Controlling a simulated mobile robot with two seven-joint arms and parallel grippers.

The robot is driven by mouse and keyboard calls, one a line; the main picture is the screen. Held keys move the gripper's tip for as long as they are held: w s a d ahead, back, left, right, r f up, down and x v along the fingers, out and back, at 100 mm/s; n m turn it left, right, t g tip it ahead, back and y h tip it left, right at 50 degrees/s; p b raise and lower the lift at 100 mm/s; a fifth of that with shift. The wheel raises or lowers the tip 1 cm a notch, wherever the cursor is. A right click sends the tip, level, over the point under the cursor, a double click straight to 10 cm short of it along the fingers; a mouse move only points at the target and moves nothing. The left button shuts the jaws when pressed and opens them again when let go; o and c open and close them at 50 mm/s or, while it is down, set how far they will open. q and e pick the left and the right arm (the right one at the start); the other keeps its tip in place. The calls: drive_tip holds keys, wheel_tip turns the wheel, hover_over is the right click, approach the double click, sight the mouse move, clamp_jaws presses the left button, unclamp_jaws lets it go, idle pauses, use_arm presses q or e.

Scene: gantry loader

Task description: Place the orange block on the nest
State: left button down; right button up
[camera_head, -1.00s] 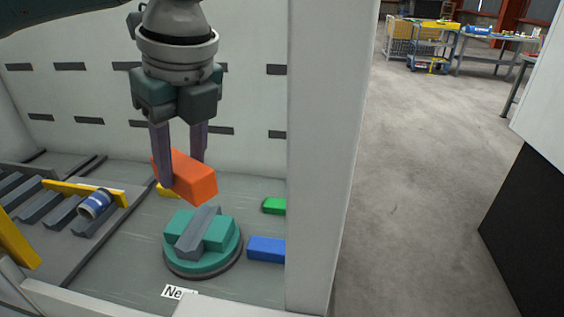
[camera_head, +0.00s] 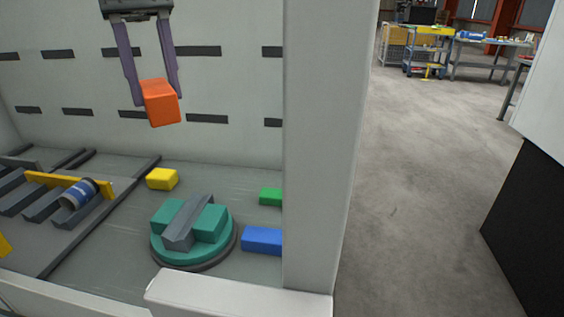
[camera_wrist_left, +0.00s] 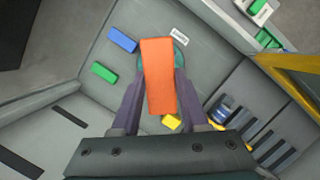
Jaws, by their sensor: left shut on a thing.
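The orange block (camera_head: 161,103) is held between the fingers of my left gripper (camera_head: 155,92), which is shut on it. It hangs in the air in front of the slotted back wall, well above the floor. In the left wrist view the orange block (camera_wrist_left: 159,78) lies between the two fingers and covers most of the nest. The nest (camera_head: 193,235) is a round teal fixture with teal blocks and a grey slanted bar across its top. It stands on the floor of the bay, below and to the right of the block. My right gripper is not in view.
A yellow block (camera_head: 163,179), a green block (camera_head: 271,197) and a blue block (camera_head: 262,239) lie around the nest. A rack with a blue-and-white cylinder (camera_head: 79,194) is at the left. A pale post (camera_head: 326,150) bounds the bay at the right, with a front ledge (camera_head: 240,295).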

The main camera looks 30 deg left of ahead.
use_arm(q)
drive_tip(key=n, duration=0.2)
drive_tip(key=n+t, duration=0.1)
drive_tip(key=n, duration=0.1)
drive_tip(key=shift+w+a+r+b, duration=0.15)
drive_tip(key=shift+a+r+b, duration=0.1)
drive_tip(key=shift+b, duration=0.15)
drive_tip(key=n, duration=0.2)
drive_tip(key=r+n+t, duration=0.1)
drive_tip(key=n, duration=0.2)
drive_tip(key=shift+w+r+b, duration=0.1)
drive_tip(key=shift+w+b, duration=0.1)
drive_tip(key=shift+b, duration=0.2)
drive_tip(key=shift+n, duration=0.4)
drive_tip(key=b, duration=0.2)
hover_over(194, 215)
drive_tip(key=a, duration=0.1)
drive_tip(key=shift+t, duration=0.3)
drive_tip(key=f, duration=1.5)
drive_tip(key=shift+s+a+f, duration=0.1)
drive_tip(key=shift+s+f, duration=0.15)
drive_tip(key=shift+f, duration=0.15)
wheel_tip(194, 215, down, 4)
drive_tip(key=shift+f+b, duration=0.1)
drive_tip(key=shift+b, duration=0.4)
drive_tip(key=shift+c, duration=2.1)
unclamp_jaws()
